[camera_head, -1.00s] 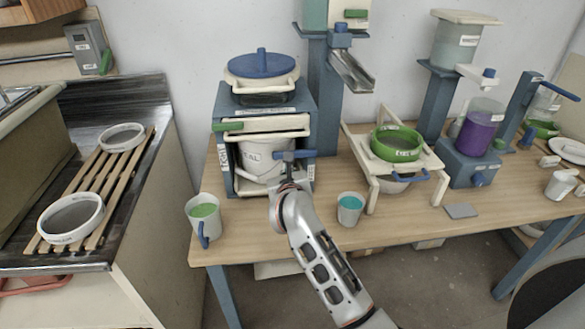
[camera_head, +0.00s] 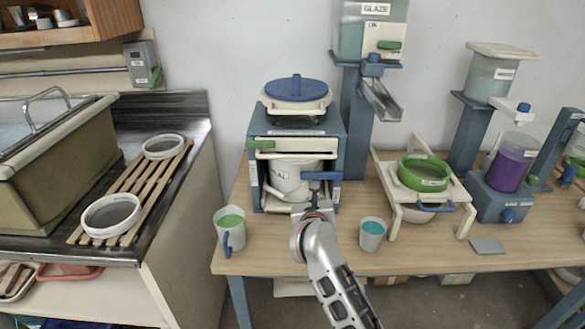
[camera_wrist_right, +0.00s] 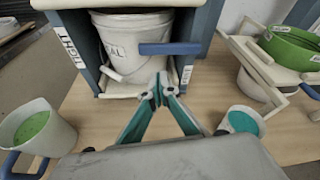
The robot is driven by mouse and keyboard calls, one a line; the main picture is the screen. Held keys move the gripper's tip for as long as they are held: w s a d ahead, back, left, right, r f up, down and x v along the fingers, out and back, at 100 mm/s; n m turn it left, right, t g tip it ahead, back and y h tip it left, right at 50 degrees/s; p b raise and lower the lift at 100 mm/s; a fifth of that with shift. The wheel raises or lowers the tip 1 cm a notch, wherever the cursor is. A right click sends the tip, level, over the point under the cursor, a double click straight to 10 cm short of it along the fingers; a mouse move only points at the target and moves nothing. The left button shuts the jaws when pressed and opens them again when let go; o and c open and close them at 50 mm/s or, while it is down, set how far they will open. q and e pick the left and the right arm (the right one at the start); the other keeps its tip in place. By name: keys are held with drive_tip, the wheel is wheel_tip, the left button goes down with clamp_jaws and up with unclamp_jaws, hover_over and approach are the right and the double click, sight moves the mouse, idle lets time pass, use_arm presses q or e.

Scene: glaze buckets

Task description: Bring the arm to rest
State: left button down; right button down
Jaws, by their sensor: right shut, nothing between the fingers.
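My right gripper (camera_wrist_right: 160,88) is shut and empty in the right wrist view, its teal-lined fingers meeting at the tips. It points toward the white bucket (camera_wrist_right: 133,45) inside the blue cabinet. In the head view my right arm comes in from below, and its gripper is above the table in front of the cabinet (camera_head: 340,140), partly hidden by its own wrist. A blue handle (camera_wrist_right: 170,48) shows just beyond the fingertips; whether they touch it I cannot tell. The bucket (camera_head: 286,183) stays in the cabinet's lower opening. My left gripper is not in view.
A cup of green glaze (camera_head: 231,220) stands left of my gripper and a cup of teal glaze (camera_head: 373,229) right of it. A green sieve (camera_head: 424,171) sits on a cream stand further right. A slatted rack (camera_head: 123,200) is on the left counter.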

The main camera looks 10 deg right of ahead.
drive_tip(key=s+d+n+t+h, duration=0.2)
drive_tip(key=s+d+n, duration=0.2)
drive_tip(key=d+n, duration=0.1)
drive_tip(key=s+a+n+t+y, duration=0.35)
drive_tip(key=s+n, duration=0.25)
drive_tip(key=n, duration=0.6)
drive_tip(key=s+a+f+n+g+y, duration=0.2)
drive_tip(key=s+a+f+n+y, duration=0.1)
drive_tip(key=s+f+n, duration=0.4)
drive_tip(key=s+a+f+n+g+y, duration=0.1)
drive_tip(key=s+a+f+n+y, duration=0.3)
drive_tip(key=f+n, duration=0.4)
drive_tip(key=s+d+f+n+g+h, duration=0.1)
drive_tip(key=s+d+f+n+g, duration=0.4)
drive_tip(key=s+f+n, duration=0.4)
drive_tip(key=s+f, duration=0.2)
drive_tip(key=s, duration=0.1)
drive_tip(key=shift+s+h, duration=0.25)
drive_tip(key=shift+h, duration=0.1)
